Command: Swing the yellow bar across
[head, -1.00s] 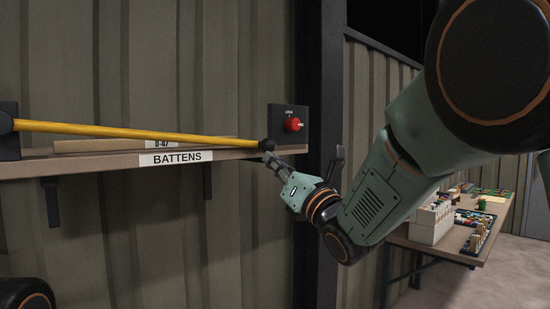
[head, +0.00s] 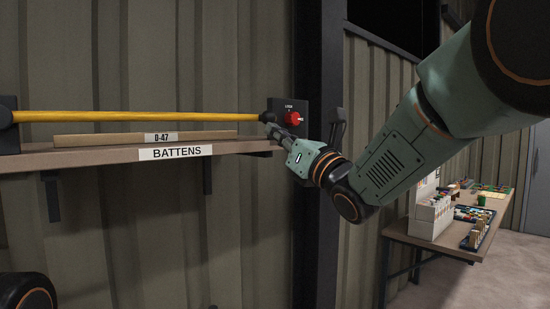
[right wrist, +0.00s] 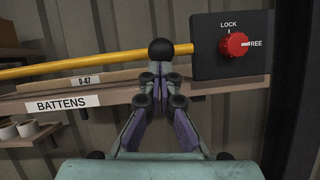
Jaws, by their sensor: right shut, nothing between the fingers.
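The yellow bar (head: 140,117) runs almost level across the front of the shelf, from a dark block (head: 8,135) at the left to a black ball (right wrist: 161,50) at its right end. My right gripper (head: 272,129) is shut and empty, its fingertips just under that ball; they look close to touching it. In the right wrist view the fingertips (right wrist: 161,72) show right below the ball. A red knob (right wrist: 235,44) on a dark plate marked LOCK and FREE is beside the bar's end, its pointer mark toward FREE. My left gripper is out of view.
The shelf (head: 90,160) labelled BATTENS carries a batten marked D-47 (head: 110,140) behind the bar. A dark post (head: 318,220) stands right of the knob plate. A table (head: 440,243) with small items stands at the right. In the wrist view, white cups (right wrist: 28,128) sit lower left.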

